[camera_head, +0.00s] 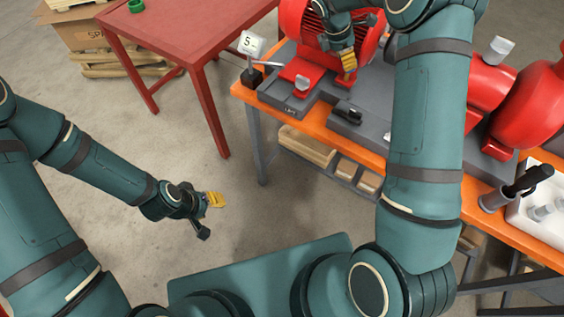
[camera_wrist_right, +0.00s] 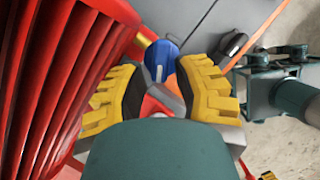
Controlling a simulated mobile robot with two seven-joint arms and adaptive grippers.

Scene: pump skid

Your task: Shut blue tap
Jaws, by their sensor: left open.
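The blue tap (camera_wrist_right: 161,60) shows in the right wrist view as a round blue knob with a pale mark, beside a yellow piece. I cannot make it out in the head view. My right gripper (camera_wrist_right: 160,92) has its two yellow-padded fingers spread apart, one on each side of the view, with the tap just beyond their tips. I see no contact with the tap. In the head view this gripper (camera_head: 347,62) is at the front of the red motor. My left gripper (camera_head: 207,204) is open and empty over the bare floor.
The finned red motor (camera_head: 322,28) stands close beside my right gripper. The orange-edged bench (camera_head: 270,112) bears grey plates, red pump parts (camera_head: 534,104) and a white tray (camera_head: 522,222). A red table (camera_head: 185,40) stands at the back left. Floor between is clear.

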